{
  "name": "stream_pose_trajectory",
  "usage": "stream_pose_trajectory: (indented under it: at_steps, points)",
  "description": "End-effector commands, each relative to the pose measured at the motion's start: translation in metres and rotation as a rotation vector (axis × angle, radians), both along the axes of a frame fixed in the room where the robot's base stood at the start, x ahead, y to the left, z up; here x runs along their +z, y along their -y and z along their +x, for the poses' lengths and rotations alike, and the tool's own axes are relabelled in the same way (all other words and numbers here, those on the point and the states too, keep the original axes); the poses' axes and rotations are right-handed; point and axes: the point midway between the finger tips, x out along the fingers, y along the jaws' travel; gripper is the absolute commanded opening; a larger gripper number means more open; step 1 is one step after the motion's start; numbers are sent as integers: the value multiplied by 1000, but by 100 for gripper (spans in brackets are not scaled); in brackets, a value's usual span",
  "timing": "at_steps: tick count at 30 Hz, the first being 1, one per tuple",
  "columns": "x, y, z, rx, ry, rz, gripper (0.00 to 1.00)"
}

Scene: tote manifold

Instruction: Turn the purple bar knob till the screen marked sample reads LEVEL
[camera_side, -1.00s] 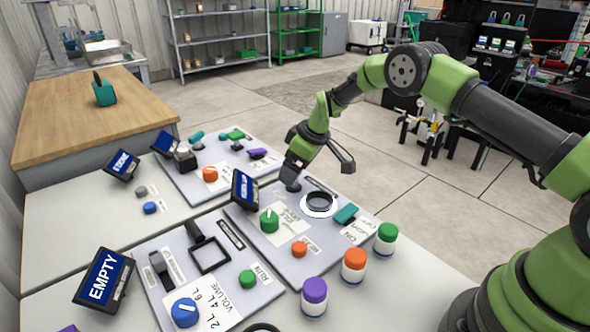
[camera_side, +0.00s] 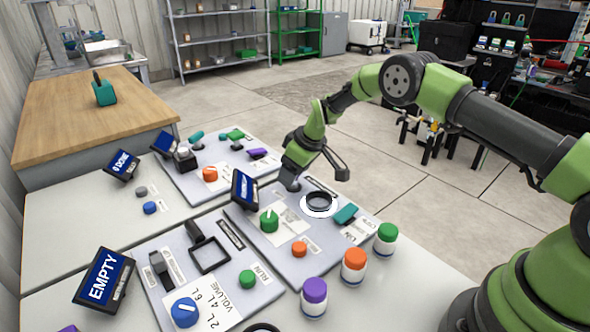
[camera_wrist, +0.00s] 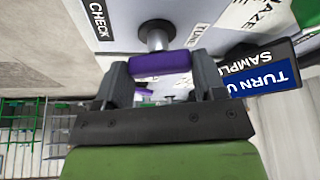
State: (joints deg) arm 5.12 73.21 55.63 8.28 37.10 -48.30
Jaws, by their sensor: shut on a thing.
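In the wrist view the purple bar knob (camera_wrist: 160,64) sits on a short grey shaft above the pale panel. My gripper (camera_wrist: 162,75) is shut on it, with one finger at each end of the bar. In the side view my gripper (camera_side: 290,178) is low over the far edge of the middle panel, and the purple knob is hidden there. The sample screen (camera_wrist: 262,78) shows at the right of the wrist view, upside down. It reads "TURN U…", with its end cut off. In the side view this screen (camera_side: 244,190) is seen at a steep angle.
The middle panel also bears a green knob (camera_side: 269,221), a black ring (camera_side: 319,201), a teal part (camera_side: 346,214) and an orange button (camera_side: 299,248). Several capped jars, one purple-topped (camera_side: 314,296), stand along its near right side. Other panels with screens lie to the left.

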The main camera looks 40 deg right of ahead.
Motion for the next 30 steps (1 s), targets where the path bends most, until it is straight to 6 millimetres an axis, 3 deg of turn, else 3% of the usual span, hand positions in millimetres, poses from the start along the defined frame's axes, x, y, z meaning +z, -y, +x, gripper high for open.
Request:
stream_pose_trajectory:
  at_steps: [12,27,28,30]
  points:
    - [0,-2,0,-324,3,-2,40]
    - [1,-1,1,-392,6,1,40]
    - [1,-1,1,-392,6,1,71]
    - [1,-1,1,-392,5,1,87]
